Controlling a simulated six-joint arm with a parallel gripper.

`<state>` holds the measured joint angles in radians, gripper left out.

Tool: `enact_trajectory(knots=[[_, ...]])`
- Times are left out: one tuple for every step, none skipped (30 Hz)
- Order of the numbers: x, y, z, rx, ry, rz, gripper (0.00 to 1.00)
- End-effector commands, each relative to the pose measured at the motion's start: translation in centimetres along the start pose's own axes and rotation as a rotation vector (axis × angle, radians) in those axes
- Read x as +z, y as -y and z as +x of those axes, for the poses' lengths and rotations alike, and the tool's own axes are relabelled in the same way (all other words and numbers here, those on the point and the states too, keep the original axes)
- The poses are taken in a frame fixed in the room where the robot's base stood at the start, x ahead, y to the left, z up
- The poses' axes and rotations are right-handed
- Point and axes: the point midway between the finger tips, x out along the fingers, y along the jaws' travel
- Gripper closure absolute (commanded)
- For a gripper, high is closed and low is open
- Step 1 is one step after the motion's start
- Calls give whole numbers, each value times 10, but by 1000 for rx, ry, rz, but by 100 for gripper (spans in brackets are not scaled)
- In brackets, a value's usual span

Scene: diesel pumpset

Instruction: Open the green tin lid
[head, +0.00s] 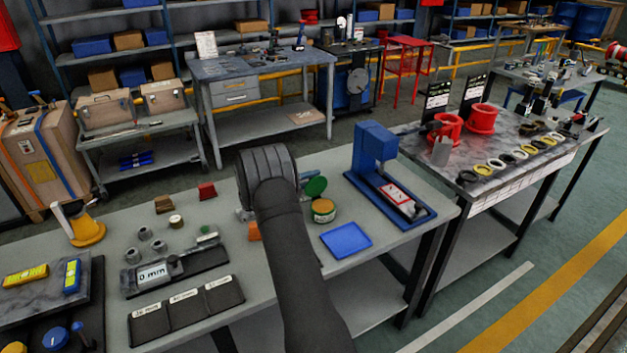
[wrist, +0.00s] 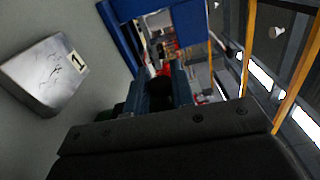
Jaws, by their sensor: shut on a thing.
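The green tin (head: 323,212) stands on the grey bench just right of my arm in the head view, with a tan top face or contents showing. Its green lid (head: 315,187) is raised and tilted at the tin's back edge. My gripper (wrist: 162,92) is shut, with its dark blue-grey fingers near the middle of the wrist view. In the head view my arm hides most of the gripper, and grey parts of it show right beside the lid. The grip appears to be on the lid; the contact itself is hidden. A dark green edge (wrist: 117,110) shows left of the fingers.
A blue tray (head: 346,239) lies right of the tin, and a blue press-like stand (head: 378,165) rises behind it. An orange block (head: 254,231) sits left of my arm. A marked grey block (wrist: 45,75) is at the wrist view's left.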

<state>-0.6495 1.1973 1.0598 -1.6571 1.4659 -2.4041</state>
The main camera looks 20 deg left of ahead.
Motion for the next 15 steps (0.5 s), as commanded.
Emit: enact_trajectory(knots=[[1,0,0,0,0,-16,100],[2,-1,0,0,0,-26,100],[2,-1,0,-1,0,-37,100],[3,-1,0,-1,0,-44,100],[3,-1,0,-1,0,-51,100],[4,-1,0,-1,0,-58,100],[4,-1,0,-1,0,-62,100],[4,-1,0,-1,0,-65,100],[4,-2,0,-1,0,-69,100],[4,-2,0,-1,0,-71,100],[4,-2,0,-1,0,-73,100],[5,-2,0,-1,0,-74,100],[5,-2,0,-1,0,-75,100],[5,-2,0,-1,0,-75,100],[5,-2,0,-1,0,-75,100]])
